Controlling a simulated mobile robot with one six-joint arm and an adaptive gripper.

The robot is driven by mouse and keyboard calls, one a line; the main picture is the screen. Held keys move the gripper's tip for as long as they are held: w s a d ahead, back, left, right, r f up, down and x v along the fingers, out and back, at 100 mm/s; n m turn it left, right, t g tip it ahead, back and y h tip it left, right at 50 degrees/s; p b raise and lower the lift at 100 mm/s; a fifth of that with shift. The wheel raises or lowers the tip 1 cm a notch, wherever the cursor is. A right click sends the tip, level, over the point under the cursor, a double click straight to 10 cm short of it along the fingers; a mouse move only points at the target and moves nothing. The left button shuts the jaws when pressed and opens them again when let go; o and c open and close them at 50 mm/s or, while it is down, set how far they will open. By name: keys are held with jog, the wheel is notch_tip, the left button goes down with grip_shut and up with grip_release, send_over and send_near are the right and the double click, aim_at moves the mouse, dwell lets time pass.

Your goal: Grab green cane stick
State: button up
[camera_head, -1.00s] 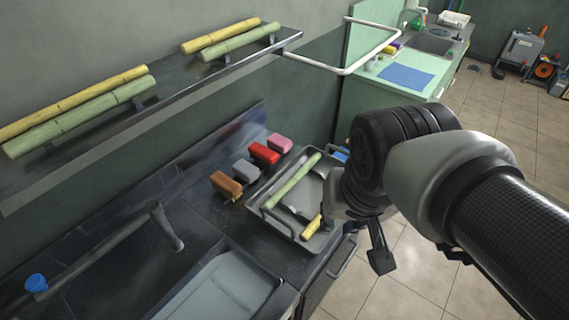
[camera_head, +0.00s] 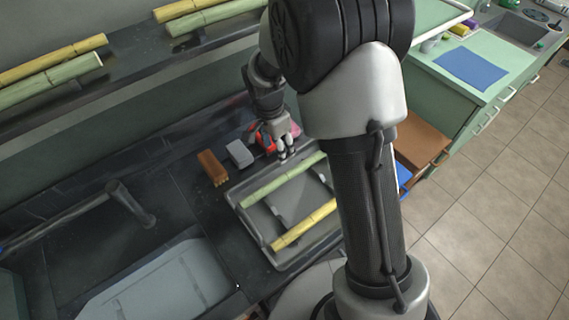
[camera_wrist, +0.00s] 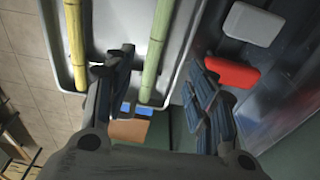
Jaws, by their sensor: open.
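A green cane stick (camera_head: 285,180) lies in a grey tray (camera_head: 243,216) on the dark counter, beside a yellow cane stick (camera_head: 303,224). My gripper (camera_head: 284,153) is open and empty above the tray's back edge, near the far end of the green stick. In the wrist view, the green stick (camera_wrist: 154,55) runs lengthwise between the spread fingers of my gripper (camera_wrist: 160,68), nearer the left finger. The yellow stick (camera_wrist: 76,45) lies outside the left finger. I cannot tell the exact height of the fingers above the tray.
The red one is partly hidden by my gripper in the head view. A wall shelf (camera_head: 130,65) holds more canes.

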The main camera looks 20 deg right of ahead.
jog(key=b, duration=0.3)
send_over(286, 174)
jog(key=a, duration=0.1)
jog(key=f, duration=1.1)
jog(key=shift+s+a, duration=0.15)
jog(key=shift+s, duration=0.05)
jog(key=f, duration=0.2)
jog(key=d+f+b, duration=0.1)
jog(key=f, duration=0.2)
jog(key=shift+w+f, duration=0.15)
jog(key=shift+f, duration=0.15)
jog(key=shift+r, duration=0.1)
jog(key=shift+c, duration=0.3)
grip_shut()
